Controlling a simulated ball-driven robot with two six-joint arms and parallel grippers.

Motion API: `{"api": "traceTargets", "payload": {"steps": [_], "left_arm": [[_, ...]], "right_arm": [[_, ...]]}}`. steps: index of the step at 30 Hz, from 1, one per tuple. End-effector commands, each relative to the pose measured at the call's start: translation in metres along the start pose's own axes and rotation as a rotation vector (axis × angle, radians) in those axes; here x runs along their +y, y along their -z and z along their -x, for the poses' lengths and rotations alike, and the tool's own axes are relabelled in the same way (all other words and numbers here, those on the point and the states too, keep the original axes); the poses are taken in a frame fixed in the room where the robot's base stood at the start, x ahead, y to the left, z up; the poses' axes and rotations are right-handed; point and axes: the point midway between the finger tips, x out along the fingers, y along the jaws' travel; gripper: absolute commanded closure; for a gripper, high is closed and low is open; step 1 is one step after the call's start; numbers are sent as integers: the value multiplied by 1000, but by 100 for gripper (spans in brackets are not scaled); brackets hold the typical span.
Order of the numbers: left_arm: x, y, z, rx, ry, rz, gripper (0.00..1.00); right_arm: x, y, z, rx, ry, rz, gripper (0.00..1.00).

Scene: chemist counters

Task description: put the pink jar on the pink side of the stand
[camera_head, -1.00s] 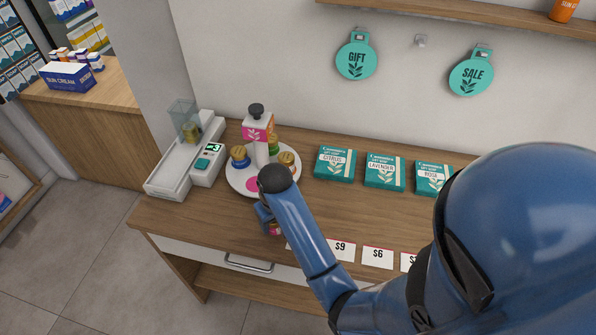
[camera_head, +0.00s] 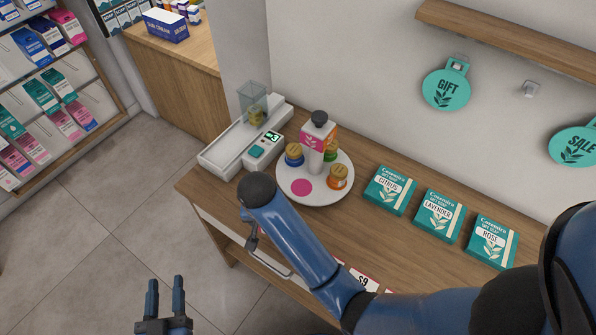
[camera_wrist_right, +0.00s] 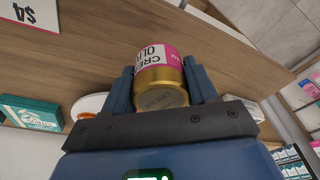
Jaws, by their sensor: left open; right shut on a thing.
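The pink jar (camera_wrist_right: 160,75), with a gold lid and pink label, is between the fingers of my right gripper (camera_wrist_right: 162,85), which is shut on it. In the head view my right wrist mostly hides that gripper and the jar, near the counter's front edge. The round white stand (camera_head: 325,198) is on the counter, with a bare pink disc (camera_head: 302,188) on its near left part. A blue jar (camera_head: 294,157), an orange jar (camera_head: 338,179) and a partly hidden green jar (camera_head: 331,150) stand on it around a white post. My left gripper (camera_head: 165,298) is open and empty, over the floor.
A white scale (camera_head: 235,150) with a clear cup stands left of the stand. Teal soap boxes (camera_head: 390,190) lie in a row to its right. Price cards (camera_head: 362,280) line the front edge. Wall signs hang behind.

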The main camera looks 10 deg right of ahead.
Motion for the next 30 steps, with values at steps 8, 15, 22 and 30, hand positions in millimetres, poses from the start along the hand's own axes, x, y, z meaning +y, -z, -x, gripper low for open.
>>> {"api": "traceTargets", "payload": {"steps": [8,15,22,30], "left_arm": [[0,14,1,-2,0,0,57],[0,28,1,-2,0,0,57],[0,40,1,-1,0,0,57],[0,44,1,-1,0,0,57]], "right_arm": [[16,29,0,3,0,-17,80],[49,77,-8,3,0,-16,80],[79,118,-16,3,0,-14,80],[93,140,-23,4,2,-10,80]]}}
